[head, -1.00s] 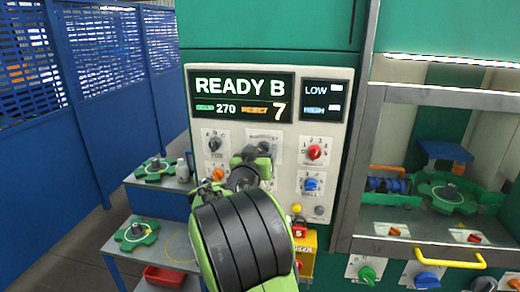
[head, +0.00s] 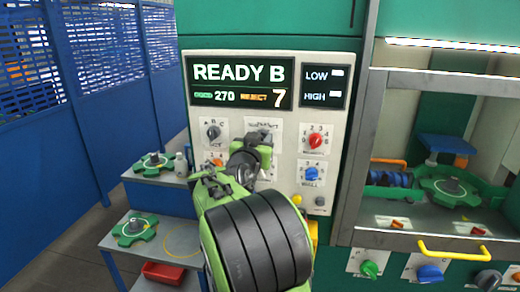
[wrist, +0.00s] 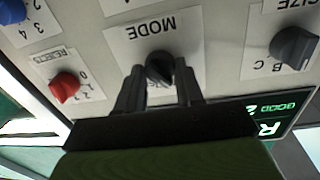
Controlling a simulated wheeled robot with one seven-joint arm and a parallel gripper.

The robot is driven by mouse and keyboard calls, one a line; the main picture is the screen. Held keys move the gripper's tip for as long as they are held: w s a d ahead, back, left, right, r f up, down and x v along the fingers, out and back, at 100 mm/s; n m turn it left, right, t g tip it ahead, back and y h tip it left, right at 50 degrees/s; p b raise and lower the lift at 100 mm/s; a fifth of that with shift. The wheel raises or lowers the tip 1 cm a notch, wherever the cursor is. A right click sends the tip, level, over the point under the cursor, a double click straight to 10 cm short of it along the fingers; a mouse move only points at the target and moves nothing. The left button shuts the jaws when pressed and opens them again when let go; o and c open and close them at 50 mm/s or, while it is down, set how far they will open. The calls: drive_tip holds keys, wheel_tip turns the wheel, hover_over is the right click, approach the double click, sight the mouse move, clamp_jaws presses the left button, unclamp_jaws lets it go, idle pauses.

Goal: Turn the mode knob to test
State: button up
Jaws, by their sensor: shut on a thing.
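The mode knob (wrist: 160,68) is dark and sits on a white plate marked MODE, which appears upside down in the wrist view. My gripper (wrist: 158,86) has one finger on each side of the knob and is shut on it. In the head view my gripper (head: 260,140) reaches the panel below the screen and hides the knob. The knob's pointer direction and most of its position labels are hidden or too small to read. The screen (head: 240,80) shows READY B, 270 and a 7.
A dark size knob (head: 213,132) is left of my gripper. A red knob (head: 315,141) and a blue knob (head: 312,174) are to the right. A glass-fronted bay (head: 440,150) with a yellow handle (head: 452,251) is farther right. Carts (head: 150,245) stand at left.

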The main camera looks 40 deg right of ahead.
drive_tip(key=m+b, duration=0.6)
drive_tip(key=b, duration=0.3)
drive_tip(key=shift+m+y, duration=0.3)
drive_tip(key=o, duration=1)
drive_tip(key=shift+o, duration=0.2)
drive_tip(key=shift+s, duration=0.1)
drive_tip(key=f+b+v, duration=0.1)
drive_tip(key=b+v, duration=0.1)
drive_tip(key=v, duration=1.3)
drive_tip(key=shift+a+r, duration=0.3)
drive_tip(key=shift+r, duration=0.2)
